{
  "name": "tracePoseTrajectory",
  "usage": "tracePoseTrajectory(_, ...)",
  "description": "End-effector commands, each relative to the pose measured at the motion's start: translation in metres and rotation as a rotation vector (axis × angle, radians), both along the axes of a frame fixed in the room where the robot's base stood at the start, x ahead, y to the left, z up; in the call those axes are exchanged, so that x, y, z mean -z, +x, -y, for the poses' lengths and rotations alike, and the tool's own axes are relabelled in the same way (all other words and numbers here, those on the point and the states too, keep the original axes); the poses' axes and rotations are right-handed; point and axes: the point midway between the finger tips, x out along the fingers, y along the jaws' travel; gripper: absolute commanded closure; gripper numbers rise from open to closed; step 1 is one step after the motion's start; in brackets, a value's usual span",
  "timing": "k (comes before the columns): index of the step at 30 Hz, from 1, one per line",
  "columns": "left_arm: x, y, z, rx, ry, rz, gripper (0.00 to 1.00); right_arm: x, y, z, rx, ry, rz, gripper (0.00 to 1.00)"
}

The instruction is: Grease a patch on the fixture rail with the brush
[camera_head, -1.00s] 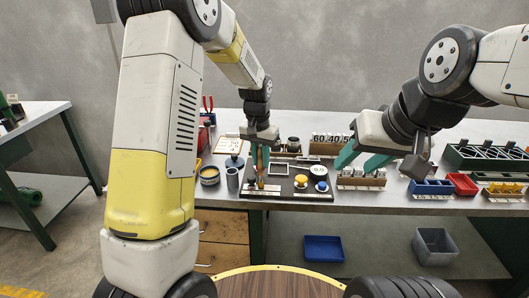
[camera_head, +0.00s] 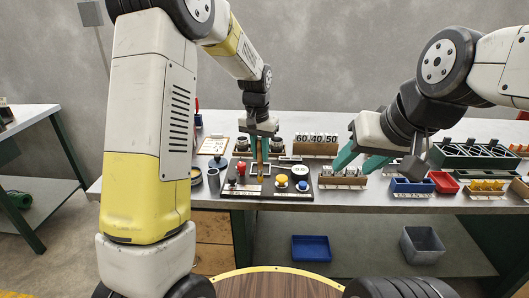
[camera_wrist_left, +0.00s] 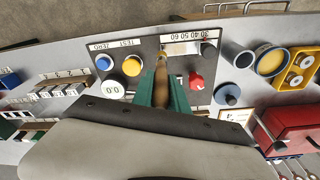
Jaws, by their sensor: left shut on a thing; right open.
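My left gripper (camera_head: 259,146) is shut on the wooden-handled brush (camera_head: 260,166), held upright over the dark fixture panel (camera_head: 275,193). In the left wrist view the brush (camera_wrist_left: 161,75) stands between the green fingers (camera_wrist_left: 162,88). Its tip lies near the silver rail-like strip (camera_wrist_left: 182,48) marked 30 40 50 60; I cannot tell whether they touch. I cannot tell for sure that this strip is the fixture rail. No grease patch can be made out. My right gripper (camera_head: 357,158) is open and empty above the small white parts at the bench's middle.
The panel bears a yellow button (camera_wrist_left: 132,65), a blue button (camera_wrist_left: 104,63) and a red knob (camera_wrist_left: 196,81). A grey cup (camera_head: 214,181) and a yellow-filled tin (camera_wrist_left: 271,62) stand beside it. Blue (camera_head: 410,186) and red (camera_head: 443,182) bins lie to the right.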

Motion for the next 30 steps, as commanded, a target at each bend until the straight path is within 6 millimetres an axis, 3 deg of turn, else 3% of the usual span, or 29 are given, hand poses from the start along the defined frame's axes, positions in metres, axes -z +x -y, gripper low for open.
tracePoseTrajectory(15, -0.046, -0.008, -0.006, -0.002, -0.001, 0.001, 1.0, 0.0, 0.0, 0.0, 0.0, 0.0, 0.0, 0.54)
tracePoseTrajectory(30, -0.051, -0.009, -0.006, -0.002, -0.001, 0.001, 1.0, 0.0, 0.0, 0.0, 0.0, 0.0, 0.0, 0.54)
